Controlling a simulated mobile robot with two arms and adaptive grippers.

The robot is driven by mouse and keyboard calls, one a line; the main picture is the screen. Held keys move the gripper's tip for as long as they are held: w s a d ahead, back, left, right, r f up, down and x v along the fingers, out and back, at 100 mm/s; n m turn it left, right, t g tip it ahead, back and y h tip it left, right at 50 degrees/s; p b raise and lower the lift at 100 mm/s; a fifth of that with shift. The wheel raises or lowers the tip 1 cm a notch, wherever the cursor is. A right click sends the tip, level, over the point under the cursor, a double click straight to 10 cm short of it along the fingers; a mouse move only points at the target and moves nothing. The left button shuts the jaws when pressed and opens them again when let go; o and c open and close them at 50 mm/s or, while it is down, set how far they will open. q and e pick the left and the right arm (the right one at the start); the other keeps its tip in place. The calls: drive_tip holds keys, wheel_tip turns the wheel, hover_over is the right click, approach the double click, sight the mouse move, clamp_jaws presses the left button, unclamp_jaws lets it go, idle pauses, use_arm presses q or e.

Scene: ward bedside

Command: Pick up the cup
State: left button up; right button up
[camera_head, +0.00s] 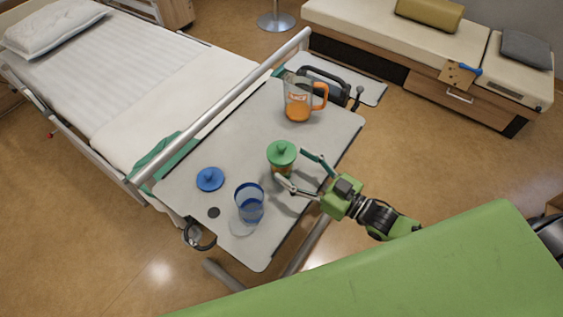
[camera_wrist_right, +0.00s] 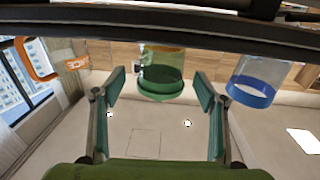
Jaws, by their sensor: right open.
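A small clear cup with a green lid (camera_head: 281,154) and orange contents stands upright on the overbed table (camera_head: 225,140). My right gripper (camera_head: 292,166) is open at the cup's right side, its fingers pointing at it. In the right wrist view the green-lidded cup (camera_wrist_right: 162,88) shows between the two open fingertips, with a gap on each side. A second cup, clear blue and without a lid (camera_head: 249,204), stands near the table's front end. It also shows at the right of the wrist view (camera_wrist_right: 254,85). My left gripper is not in view.
A pitcher of orange drink (camera_head: 297,104) with an orange handle stands towards the table's back. A blue lid (camera_head: 210,179) lies at the left. A bed rail (camera_head: 225,105) runs along the table's far left side. The table's middle left is clear.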

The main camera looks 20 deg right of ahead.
sight(284, 158)
drive_tip(key=x, duration=0.2)
drive_tip(key=p+x, duration=0.1)
drive_tip(key=x, duration=0.1)
drive_tip(key=shift+s+r, duration=0.1)
drive_tip(key=shift+r, duration=0.25)
drive_tip(key=shift+w+a+f, duration=0.15)
drive_tip(key=shift+w+a, duration=0.25)
drive_tip(key=c, duration=1.3)
